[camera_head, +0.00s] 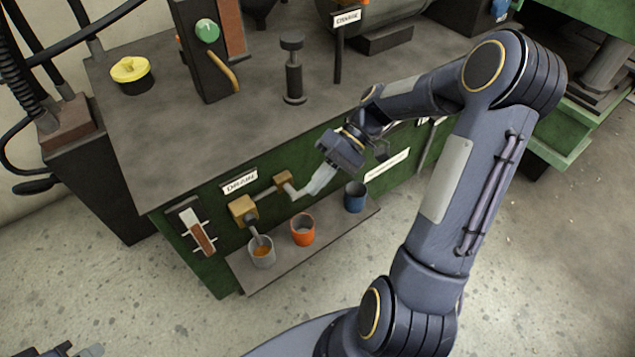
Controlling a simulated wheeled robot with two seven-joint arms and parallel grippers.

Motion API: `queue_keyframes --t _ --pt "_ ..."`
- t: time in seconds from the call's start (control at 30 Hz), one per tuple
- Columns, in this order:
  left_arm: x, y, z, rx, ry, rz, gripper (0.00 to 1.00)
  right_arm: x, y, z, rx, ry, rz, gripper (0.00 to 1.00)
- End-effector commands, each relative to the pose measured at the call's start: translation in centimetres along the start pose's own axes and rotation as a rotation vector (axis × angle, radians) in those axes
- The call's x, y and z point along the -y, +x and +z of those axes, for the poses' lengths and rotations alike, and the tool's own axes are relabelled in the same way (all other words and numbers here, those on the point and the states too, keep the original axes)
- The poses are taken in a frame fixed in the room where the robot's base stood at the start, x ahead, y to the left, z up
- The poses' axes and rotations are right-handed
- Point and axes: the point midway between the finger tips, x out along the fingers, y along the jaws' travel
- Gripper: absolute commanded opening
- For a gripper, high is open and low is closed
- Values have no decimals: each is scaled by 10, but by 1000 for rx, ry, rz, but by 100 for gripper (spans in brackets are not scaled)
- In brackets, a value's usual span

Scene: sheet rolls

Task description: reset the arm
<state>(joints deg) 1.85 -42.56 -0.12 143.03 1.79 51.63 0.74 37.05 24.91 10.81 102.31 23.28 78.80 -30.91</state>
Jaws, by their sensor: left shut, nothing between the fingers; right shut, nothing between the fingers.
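My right arm comes up from the bottom and bends back to the left at its upper joint. Its gripper (342,152) is shut and empty, in front of the green side of the workbench (180,250) and above the small shelf. My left gripper (88,351) only just shows at the bottom left corner, over the floor, shut and with nothing seen in it. Most of the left arm is out of view.
Under the drain fittings (242,209), a shelf (268,278) holds a grey cup (262,257), an orange cup (303,236) and a blue cup (354,203). A yellow-lidded pot (131,71) and a dark post (293,70) stand on the bench top. The floor at left front is clear.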

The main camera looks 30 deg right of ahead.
Motion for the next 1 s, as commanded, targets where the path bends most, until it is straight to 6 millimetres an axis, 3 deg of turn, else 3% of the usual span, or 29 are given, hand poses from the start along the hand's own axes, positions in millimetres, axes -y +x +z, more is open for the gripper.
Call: queue_keyframes --t 0.2,0.77,0.87,1.0 --pt "0 -1 0 0 0 0 0 8 4 12 0 -1 -1 0" --pt "0 -1 0 0 0 0 0 9 4 13 -1 -1 5 0" --pt "0 -1 0 0 0 0 0 17 3 19 -14 -6 53 0" --pt "0 -1 0 0 0 0 0 39 1 45 -73 -23 209 0"
